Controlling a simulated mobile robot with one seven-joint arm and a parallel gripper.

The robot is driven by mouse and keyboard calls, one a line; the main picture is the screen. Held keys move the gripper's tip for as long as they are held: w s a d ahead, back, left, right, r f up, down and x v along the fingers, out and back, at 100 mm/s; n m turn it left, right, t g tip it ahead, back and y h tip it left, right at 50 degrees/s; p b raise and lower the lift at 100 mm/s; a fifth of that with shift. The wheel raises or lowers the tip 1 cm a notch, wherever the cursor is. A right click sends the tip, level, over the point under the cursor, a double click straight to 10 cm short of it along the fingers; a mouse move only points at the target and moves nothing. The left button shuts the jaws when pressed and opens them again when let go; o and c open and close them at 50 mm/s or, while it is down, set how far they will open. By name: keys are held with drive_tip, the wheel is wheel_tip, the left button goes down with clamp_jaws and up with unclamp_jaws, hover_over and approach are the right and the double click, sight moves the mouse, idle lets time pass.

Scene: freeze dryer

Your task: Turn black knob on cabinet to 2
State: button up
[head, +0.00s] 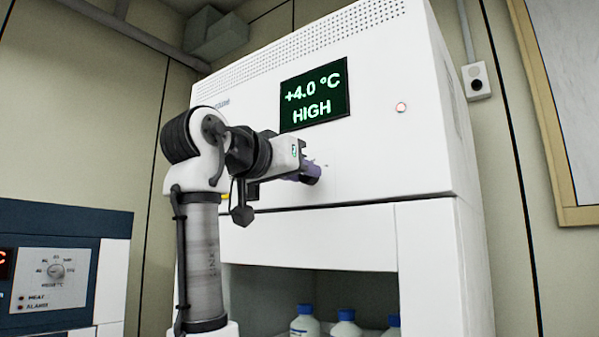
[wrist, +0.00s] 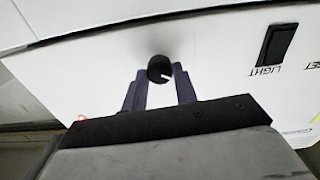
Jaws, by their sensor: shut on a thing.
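The black knob (wrist: 160,68) sits on the white front panel of the cabinet (head: 400,150). In the head view my gripper (head: 302,172) reaches the panel below the green display, and the knob (head: 313,172) shows just past the fingers. The numbers around the knob cannot be read in either view.
The display (head: 315,95) reads "+4.0 °C HIGH". A black switch marked LIGHT (wrist: 278,44) is beside the knob in the wrist view. Several blue-capped bottles (head: 305,325) stand in the open bay below. A blue unit with a dial (head: 56,271) is at left.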

idle(0.3)
drive_tip(key=o, duration=1)
drive_tip(key=shift+c, duration=0.2)
drive_tip(key=b+v, duration=0.4)
drive_tip(key=v, duration=1)
drive_tip(key=shift+r, duration=0.1)
